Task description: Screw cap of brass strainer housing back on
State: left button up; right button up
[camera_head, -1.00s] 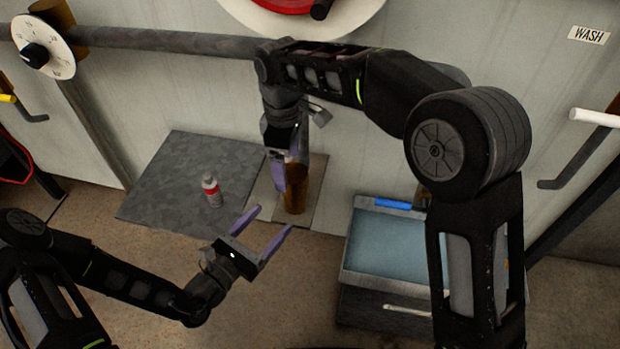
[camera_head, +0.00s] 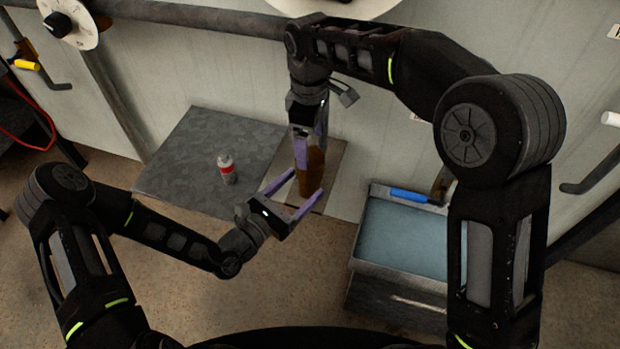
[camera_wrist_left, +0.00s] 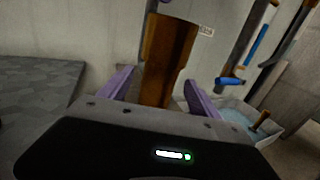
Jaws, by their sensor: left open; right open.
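The brass strainer housing (camera_head: 314,174) stands upright on a light plate at the foot of the wall. My left gripper (camera_head: 307,182) is open, low beside the housing, with its fingers pointing at it. In the left wrist view the brass body (camera_wrist_left: 168,60) rises between the two purple fingers, with space on both sides. My right gripper (camera_head: 311,146) reaches down from above and is open, its fingers at the upper part of the housing. It covers the top, so I cannot tell the cap apart from the body or whether the fingers touch it.
A small white-and-red bottle (camera_head: 227,168) stands on a grey slab (camera_head: 180,150) to the left. To the right is a metal basin (camera_head: 400,238) of bluish water with a blue-handled tool (camera_head: 410,195) at its back edge. A pipe runs along the wall above.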

pick_arm(q)
jog(key=shift+x, duration=1.5)
grip_shut()
